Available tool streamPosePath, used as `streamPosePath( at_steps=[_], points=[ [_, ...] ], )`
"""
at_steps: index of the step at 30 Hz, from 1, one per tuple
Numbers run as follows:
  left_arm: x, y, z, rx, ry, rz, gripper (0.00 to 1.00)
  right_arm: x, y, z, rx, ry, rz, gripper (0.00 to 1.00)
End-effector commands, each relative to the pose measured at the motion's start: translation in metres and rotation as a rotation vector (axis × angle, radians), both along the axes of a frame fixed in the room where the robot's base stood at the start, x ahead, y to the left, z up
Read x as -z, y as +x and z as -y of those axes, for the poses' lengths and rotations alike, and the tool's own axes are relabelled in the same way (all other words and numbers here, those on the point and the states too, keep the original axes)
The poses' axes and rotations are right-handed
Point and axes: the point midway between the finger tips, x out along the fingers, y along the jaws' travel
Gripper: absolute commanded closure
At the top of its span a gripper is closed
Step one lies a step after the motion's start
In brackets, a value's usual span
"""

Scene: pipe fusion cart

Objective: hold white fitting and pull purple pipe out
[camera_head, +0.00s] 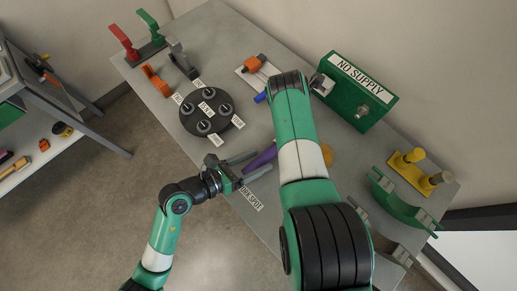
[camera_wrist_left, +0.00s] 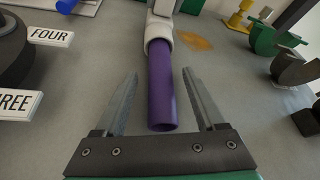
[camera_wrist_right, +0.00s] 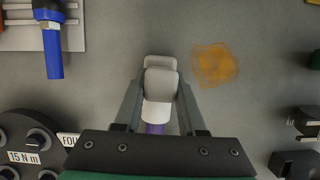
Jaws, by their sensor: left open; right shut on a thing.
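The purple pipe (camera_wrist_left: 161,95) runs out of the white fitting (camera_wrist_left: 159,28) in the left wrist view, with its open end toward my left gripper. In the head view the pipe (camera_head: 262,157) shows in part and my right arm hides the fitting. My left gripper (camera_head: 254,165) is open; its fingers stand apart on either side of the pipe's free end, with a gap on both sides. In the right wrist view my right gripper (camera_wrist_right: 159,88) is shut on the white fitting (camera_wrist_right: 161,80), and a short piece of purple pipe (camera_wrist_right: 154,128) shows below it.
A black round stand (camera_head: 190,118) with numbered labels is left of the pipe. A blue-ended tool (camera_wrist_right: 54,50) lies on a white plate. An orange stain (camera_wrist_right: 214,64) marks the table beside the fitting. A green NO SUPPLY box (camera_head: 350,95) and green clamps (camera_head: 400,200) stand right.

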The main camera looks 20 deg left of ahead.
Motion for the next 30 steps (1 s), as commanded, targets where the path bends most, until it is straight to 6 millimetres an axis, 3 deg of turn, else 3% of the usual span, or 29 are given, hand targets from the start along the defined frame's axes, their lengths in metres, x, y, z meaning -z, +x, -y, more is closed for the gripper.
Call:
streamPosePath(
  at_steps=[12, 24, 30],
  points=[
    [0.0048, 0.0098, 0.0065, -0.001, 0.000, 0.001, 0.30, 0.0038, -0.0017, 0.0010, 0.001, -0.002, -0.007, 1.00],
    [0.0048, 0.0096, 0.0064, -0.001, 0.000, 0.000, 1.00, 0.0038, -0.0017, 0.0010, 0.001, -0.002, -0.007, 1.00],
    [0.0048, 0.0089, 0.0059, -0.001, 0.000, 0.001, 1.00, 0.0037, -0.0016, 0.0010, 0.001, -0.002, -0.007, 1.00]
  ],
)
